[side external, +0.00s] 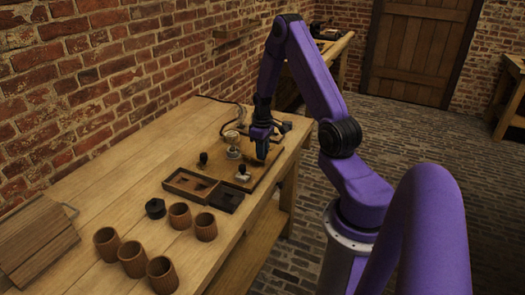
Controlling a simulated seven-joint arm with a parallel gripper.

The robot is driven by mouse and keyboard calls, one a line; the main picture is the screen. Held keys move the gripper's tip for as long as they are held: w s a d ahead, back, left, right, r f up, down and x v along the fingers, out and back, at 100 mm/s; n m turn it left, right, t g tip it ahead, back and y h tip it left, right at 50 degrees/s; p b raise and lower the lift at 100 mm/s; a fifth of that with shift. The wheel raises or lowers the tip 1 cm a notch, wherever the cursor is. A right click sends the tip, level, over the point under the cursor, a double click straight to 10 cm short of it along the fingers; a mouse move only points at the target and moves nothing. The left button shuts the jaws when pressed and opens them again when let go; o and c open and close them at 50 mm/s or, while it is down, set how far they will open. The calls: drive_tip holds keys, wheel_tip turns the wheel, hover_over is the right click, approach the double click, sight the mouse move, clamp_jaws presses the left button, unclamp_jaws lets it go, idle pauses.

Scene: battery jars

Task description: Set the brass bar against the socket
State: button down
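My gripper (261,152) points down over the right part of a wooden board (268,172) on the bench. A pale, bulb-like piece on a stand (232,140), possibly the socket, stands on the board just left of my gripper. A small pale metal piece on a dark base (243,174) sits in front of my gripper, near the board's front edge. A black-knobbed piece (203,159) is at the board's left. I cannot make out the brass bar for certain.
A shallow wooden tray (171,184) and a black block (228,200) lie in front of the board. Several brown jars (205,227) and a black jar (155,208) stand nearer. Dark cables (222,100) run behind the board.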

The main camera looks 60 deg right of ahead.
drive_tip(key=shift+w, duration=1.4)
drive_tip(key=c, duration=0.9)
unclamp_jaws()
drive_tip(key=shift+r, duration=0.15)
wheel_tip(320, 180, up, 17)
drive_tip(key=shift+r, duration=0.1)
drive_tip(key=shift+a, duration=0.1)
